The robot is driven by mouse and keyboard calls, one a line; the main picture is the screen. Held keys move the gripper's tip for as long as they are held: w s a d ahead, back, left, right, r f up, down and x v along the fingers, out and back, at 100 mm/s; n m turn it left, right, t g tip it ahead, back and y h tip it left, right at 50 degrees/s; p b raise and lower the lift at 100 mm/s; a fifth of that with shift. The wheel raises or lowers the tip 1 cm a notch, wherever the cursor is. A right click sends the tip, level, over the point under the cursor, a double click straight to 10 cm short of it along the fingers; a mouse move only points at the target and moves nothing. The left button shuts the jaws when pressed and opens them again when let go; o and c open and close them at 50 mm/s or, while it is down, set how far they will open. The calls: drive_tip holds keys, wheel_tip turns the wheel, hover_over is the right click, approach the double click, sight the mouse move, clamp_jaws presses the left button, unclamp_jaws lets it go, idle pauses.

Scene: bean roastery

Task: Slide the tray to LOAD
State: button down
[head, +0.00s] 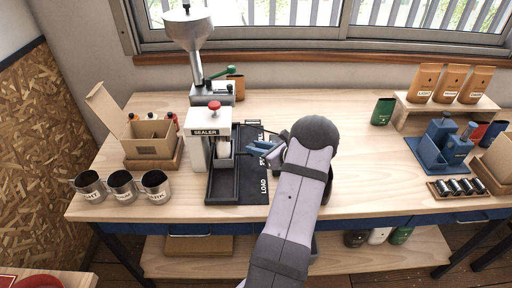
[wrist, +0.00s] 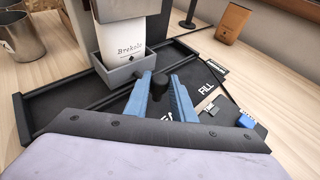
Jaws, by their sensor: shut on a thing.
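The grey tray (head: 225,162) is a small open box under the head of the white sealer (head: 196,150). It holds a white pouch (wrist: 121,42) upright, with part of its printed name showing in the wrist view. My gripper (head: 256,149) is to the right of the tray, its blue fingers shut on the tray's dark knob (wrist: 159,80). The tray also shows in the wrist view (wrist: 124,72). The LOAD label (head: 264,186) is on the black panel, nearer the front than the tray. FILL (wrist: 207,89) shows in the wrist view.
A black rimmed base (head: 222,189) runs forward from the sealer, its front part empty. Metal cups (head: 121,184) and a cardboard box (head: 150,148) stand to the left. A steel hopper machine (head: 189,32) stands behind. Bare bench (head: 370,175) lies to the right of my arm.

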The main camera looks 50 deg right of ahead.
drive_tip(key=s+a, duration=0.4)
drive_tip(key=s+a+b, duration=0.1)
drive_tip(key=s+a, duration=0.3)
drive_tip(key=shift+s+a+b, duration=0.1)
drive_tip(key=shift+s+b, duration=0.15)
drive_tip(key=shift+b, duration=0.05)
drive_tip(key=shift+s+a, duration=0.35)
drive_tip(key=shift+a, duration=0.05)
drive_tip(key=shift+f, duration=0.1)
drive_tip(key=shift+a, duration=0.1)
drive_tip(key=c, duration=1.6)
unclamp_jaws()
drive_tip(key=shift+o, duration=0.6)
drive_tip(key=shift+s, duration=0.15)
